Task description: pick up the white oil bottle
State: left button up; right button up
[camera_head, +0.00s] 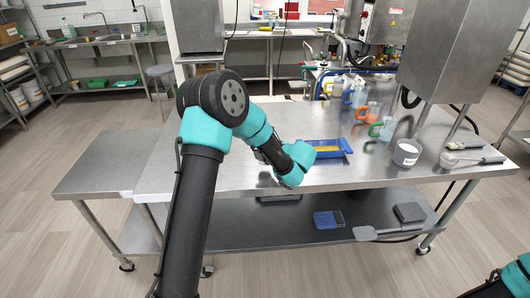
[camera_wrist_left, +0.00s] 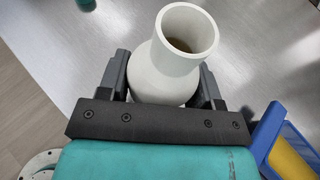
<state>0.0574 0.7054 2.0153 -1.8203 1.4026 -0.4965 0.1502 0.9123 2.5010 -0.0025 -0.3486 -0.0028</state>
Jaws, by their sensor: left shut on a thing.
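The white oil bottle (camera_wrist_left: 168,70) is in the left wrist view, with its round open mouth facing the camera and something brownish inside. My left gripper (camera_wrist_left: 165,85) is shut on it, one dark finger on each side of its body. In the head view my left arm reaches over the steel table, and its wrist (camera_head: 290,165) hides the bottle and the fingers. I cannot tell whether the bottle touches the table. Of my right arm only a part shows at the lower right corner of the head view; its gripper is out of view.
A blue tray with a yellow inside (camera_head: 327,149) lies close beside my left gripper. A white cup (camera_head: 406,153), a scoop (camera_head: 470,158) and several jugs with coloured handles stand to the right on the steel table (camera_head: 240,182). The table's left part is clear.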

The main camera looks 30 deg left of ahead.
pick_arm(q)
jog(key=s+d+r, duration=0.1)
jog(key=s+d, duration=0.6)
jog(key=s, duration=0.4)
jog(key=shift+s+r, duration=0.2)
jog(key=shift+s, duration=0.2)
